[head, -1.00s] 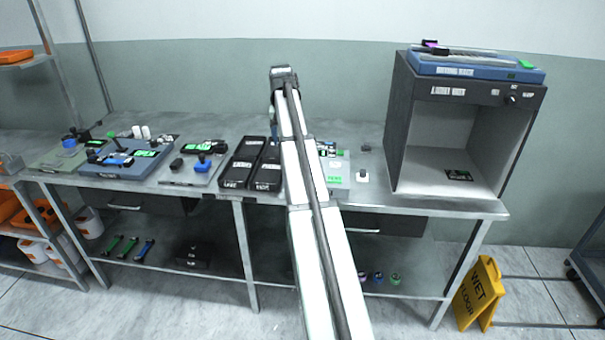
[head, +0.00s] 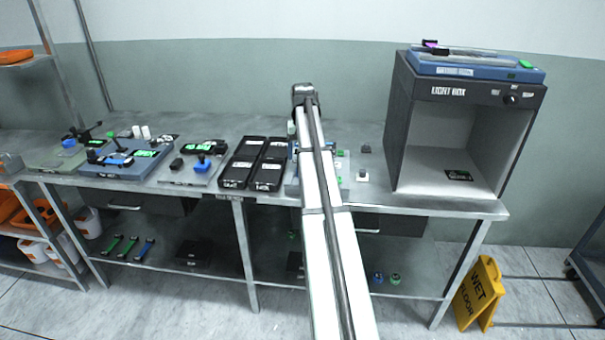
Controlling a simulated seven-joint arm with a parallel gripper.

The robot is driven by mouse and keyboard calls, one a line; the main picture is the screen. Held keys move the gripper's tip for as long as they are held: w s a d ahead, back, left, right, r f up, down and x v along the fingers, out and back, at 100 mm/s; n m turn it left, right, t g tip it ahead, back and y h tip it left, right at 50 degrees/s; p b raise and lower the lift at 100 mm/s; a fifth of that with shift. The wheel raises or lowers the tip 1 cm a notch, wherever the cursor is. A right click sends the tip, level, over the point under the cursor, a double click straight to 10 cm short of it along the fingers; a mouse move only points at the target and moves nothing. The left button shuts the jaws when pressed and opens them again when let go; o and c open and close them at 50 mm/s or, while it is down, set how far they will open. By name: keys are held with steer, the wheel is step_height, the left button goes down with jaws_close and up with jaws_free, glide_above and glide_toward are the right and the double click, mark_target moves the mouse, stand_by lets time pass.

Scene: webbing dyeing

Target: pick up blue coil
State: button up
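A small blue coil (head: 377,278) sits on the lower shelf under the bench, just right of my arm. A small green coil (head: 395,280) sits to its right. My long white arm crosses the middle of the view and reaches up over the bench. My gripper cannot be made out; the far end of the arm hides it. Whether it holds anything cannot be seen.
The bench (head: 385,204) carries black trays (head: 240,165), a blue device (head: 125,160) and a light box (head: 402,130) at right. Green and blue strips (head: 145,248) lie on the lower shelf at left. A wet floor sign (head: 478,293) stands at the right.

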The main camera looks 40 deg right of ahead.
steer(key=shift+s+a+f, duration=0.1)
steer(key=shift+f, duration=1.25)
steer(key=shift+a+f, duration=0.1)
steer(key=shift+f, duration=1.25)
steer(key=shift+c, duration=0.2)
steer(key=shift+r, duration=0.1)
steer(key=c, duration=1.2)
